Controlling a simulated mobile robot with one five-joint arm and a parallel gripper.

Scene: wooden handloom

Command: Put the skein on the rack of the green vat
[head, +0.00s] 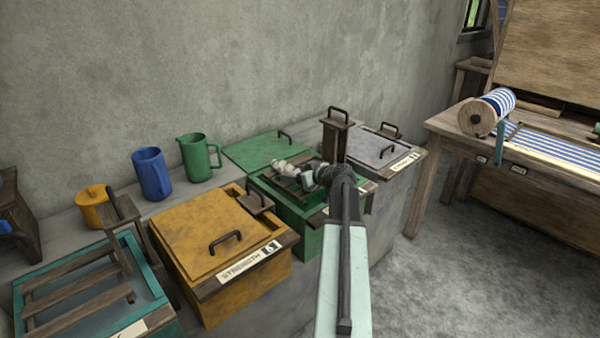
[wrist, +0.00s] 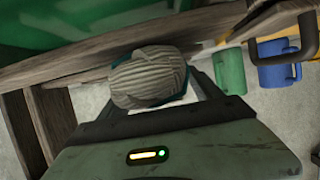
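The green vat (head: 296,214) stands open in the row of vats, its green lid (head: 262,150) tilted back behind it. Wooden bars of its rack (head: 277,190) show in the opening. My gripper (head: 296,177) is over this vat. It is shut on the pale, grey-striped skein (wrist: 150,80), which lies between the fingers in the wrist view. The skein (head: 284,170) shows as a small pale bundle in the head view. A wooden bar (wrist: 85,68) passes close by the skein; I cannot tell whether they touch.
A closed orange vat (head: 200,228) and a teal vat with a wooden rack (head: 75,290) stand to the left. A closed grey vat (head: 375,150) and a wooden post (head: 335,138) stand to the right. Green (head: 198,157) and blue (head: 152,173) jugs stand along the wall.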

